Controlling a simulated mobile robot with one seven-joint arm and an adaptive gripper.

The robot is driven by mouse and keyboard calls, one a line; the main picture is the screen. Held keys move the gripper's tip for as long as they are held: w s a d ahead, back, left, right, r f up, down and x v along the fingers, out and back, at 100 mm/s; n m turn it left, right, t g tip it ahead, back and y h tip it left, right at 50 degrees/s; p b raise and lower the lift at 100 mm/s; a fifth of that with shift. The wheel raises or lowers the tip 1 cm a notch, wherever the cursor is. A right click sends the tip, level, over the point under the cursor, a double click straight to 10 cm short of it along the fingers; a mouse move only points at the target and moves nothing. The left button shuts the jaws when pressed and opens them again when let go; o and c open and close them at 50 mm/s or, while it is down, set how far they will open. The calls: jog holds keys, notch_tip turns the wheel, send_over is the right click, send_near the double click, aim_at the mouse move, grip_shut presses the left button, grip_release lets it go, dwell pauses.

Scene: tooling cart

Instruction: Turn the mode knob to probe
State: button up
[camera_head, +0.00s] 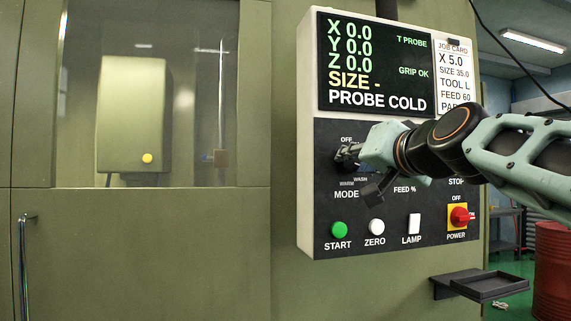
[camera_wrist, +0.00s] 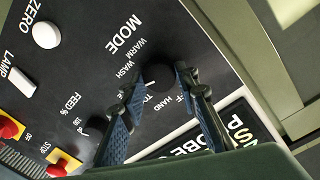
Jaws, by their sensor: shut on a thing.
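The mode knob (camera_wrist: 158,77) is a dark round knob on the black control panel, with MODE printed beside it. In the wrist view the labels WARM, WASH, HAND and OFF show around it, with others partly hidden; I cannot read PROBE among them. A small pale mark shows at the knob's edge, but I cannot tell its setting. My gripper (camera_wrist: 157,80) is shut on the knob, one finger on each side. In the head view my gripper (camera_head: 347,160) is at the panel's left side and largely covers the knob.
The screen (camera_head: 375,65) reads X, Y and Z 0.0, SIZE -, PROBE COLD, T PROBE and GRIP OK. Below the knob are a green START button (camera_head: 338,229), ZERO button (camera_head: 376,227), LAMP switch (camera_head: 414,224) and red POWER switch (camera_head: 459,216). A FEED knob (camera_wrist: 97,124) is close by.

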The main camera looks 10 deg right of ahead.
dwell(0.4)
jog(key=o, duration=1.1)
jog(key=shift+o, duration=0.2)
jog(key=s, duration=1.2)
jog(key=shift+r, duration=0.25)
jog(key=shift+a, duration=0.1)
